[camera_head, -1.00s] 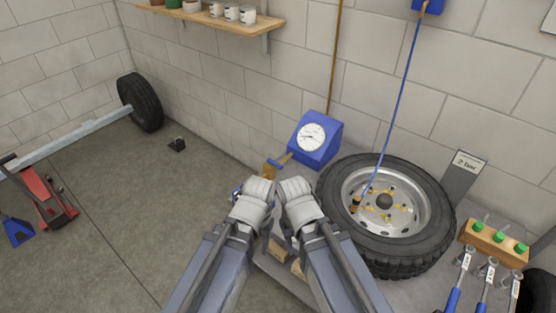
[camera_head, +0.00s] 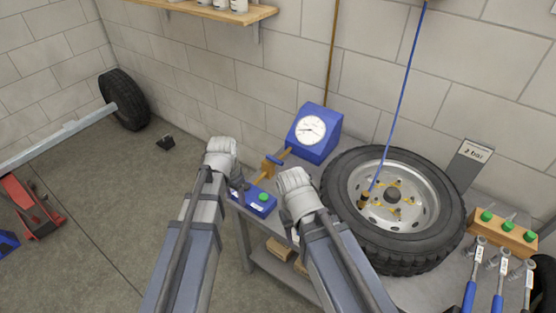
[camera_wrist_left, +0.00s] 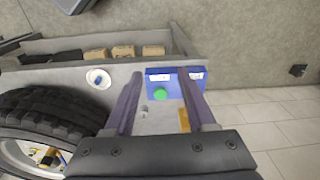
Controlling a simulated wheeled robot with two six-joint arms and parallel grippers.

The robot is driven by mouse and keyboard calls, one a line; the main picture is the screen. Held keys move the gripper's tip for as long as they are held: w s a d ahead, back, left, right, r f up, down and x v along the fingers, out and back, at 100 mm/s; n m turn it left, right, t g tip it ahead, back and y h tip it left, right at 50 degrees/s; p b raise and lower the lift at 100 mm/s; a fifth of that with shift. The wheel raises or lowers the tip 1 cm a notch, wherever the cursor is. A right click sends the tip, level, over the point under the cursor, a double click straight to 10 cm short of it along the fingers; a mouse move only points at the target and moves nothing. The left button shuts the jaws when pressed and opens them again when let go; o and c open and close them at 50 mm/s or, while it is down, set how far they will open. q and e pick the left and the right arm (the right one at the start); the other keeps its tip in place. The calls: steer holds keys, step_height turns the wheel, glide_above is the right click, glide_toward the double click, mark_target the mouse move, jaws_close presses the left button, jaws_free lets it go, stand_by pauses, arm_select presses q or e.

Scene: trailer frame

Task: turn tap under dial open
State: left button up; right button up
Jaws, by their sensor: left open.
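The dial (camera_head: 312,130) is a white round gauge in a blue sloped housing on the bench, against the wall. In the left wrist view a brass piece (camera_wrist_left: 184,121), probably the tap, shows between my fingers. My left gripper (camera_wrist_left: 161,74) is open and empty above the bench. In the head view its wrist is left of the tap and mostly hides its fingers. My right wrist is right of the tap; its fingers are hidden.
A blue box (camera_head: 261,203) with a green button stands below the tap. A wheel (camera_head: 390,210) lies to the right, with a blue hose. A rack (camera_head: 500,238) with green-topped pieces is further right. Wooden blocks (camera_wrist_left: 124,52) sit on a lower shelf.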

arm_select(q)
steer(key=w+d+m, duration=0.5)
steer(key=w+m, duration=0.3)
steer(key=w, duration=0.5)
steer(key=m+h, duration=0.1)
steer(key=m, duration=1)
glide_toward(278, 160)
steer(key=f, duration=0.1)
steer(key=shift+s+t, duration=0.35)
steer(key=shift+t, duration=0.05)
steer(key=f+b, duration=0.5)
steer(key=w+d+f+b, duration=0.1)
steer(key=f+b, duration=0.1)
steer(key=shift+w+f+b, duration=0.1)
steer(key=shift+f+b, duration=0.25)
steer(key=shift+b, duration=0.05)
jaws_close()
